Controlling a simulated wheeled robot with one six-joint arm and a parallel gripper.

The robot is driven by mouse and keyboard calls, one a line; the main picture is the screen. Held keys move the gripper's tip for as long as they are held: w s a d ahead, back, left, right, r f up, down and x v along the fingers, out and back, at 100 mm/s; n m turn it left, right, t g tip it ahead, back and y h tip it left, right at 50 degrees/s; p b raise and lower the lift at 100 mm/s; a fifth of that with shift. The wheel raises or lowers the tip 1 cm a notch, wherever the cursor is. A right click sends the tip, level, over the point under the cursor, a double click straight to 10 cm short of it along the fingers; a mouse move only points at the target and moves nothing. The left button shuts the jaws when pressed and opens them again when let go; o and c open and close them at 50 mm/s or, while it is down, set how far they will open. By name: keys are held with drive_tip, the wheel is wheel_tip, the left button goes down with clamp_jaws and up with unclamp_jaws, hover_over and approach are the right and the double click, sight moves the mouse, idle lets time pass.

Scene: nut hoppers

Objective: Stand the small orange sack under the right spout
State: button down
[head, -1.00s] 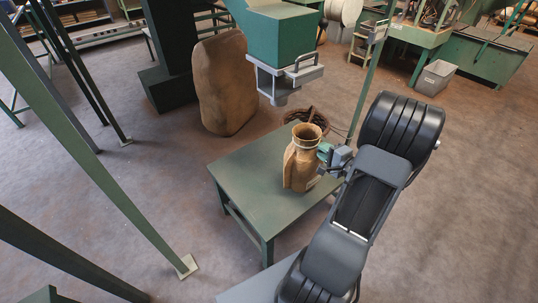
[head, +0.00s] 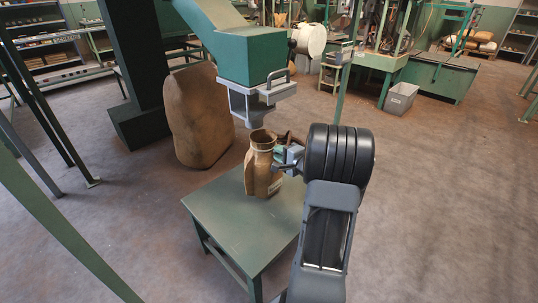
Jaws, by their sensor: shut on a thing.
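A small orange-brown sack (head: 262,170) with an open round neck is upright at the far part of a green table (head: 238,226). My gripper (head: 283,160) is shut on the sack at its right side, near the neck. Whether the sack's bottom touches the table or hangs just above it, I cannot tell. A green hopper (head: 252,58) with a grey spout (head: 250,104) hangs above and behind the sack. The spout's lower end shows just above the sack's mouth in the picture. The fingertips are partly hidden by the sack and my arm.
A large brown sack (head: 200,115) stands on the floor behind the table, beside a dark column (head: 138,70). A green post (head: 347,65) rises behind my arm. A grey bin (head: 400,98) is farther back. The near tabletop is clear.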

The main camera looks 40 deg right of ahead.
sight(270, 149)
drive_tip(key=shift+w, duration=0.5)
drive_tip(key=w, duration=0.1)
drive_tip(key=w+b, duration=0.1)
drive_tip(key=w, duration=0.1)
drive_tip(key=w+b, duration=0.1)
drive_tip(key=shift+w+a+f, duration=0.2)
drive_tip(key=shift+w+a, duration=0.1)
drive_tip(key=shift+w, duration=0.05)
drive_tip(key=shift+s+f+b, duration=0.15)
drive_tip(key=shift+f+b, duration=0.25)
drive_tip(key=shift+f, duration=0.1)
drive_tip(key=c, duration=1)
unclamp_jaws()
drive_tip(key=shift+f, duration=0.1)
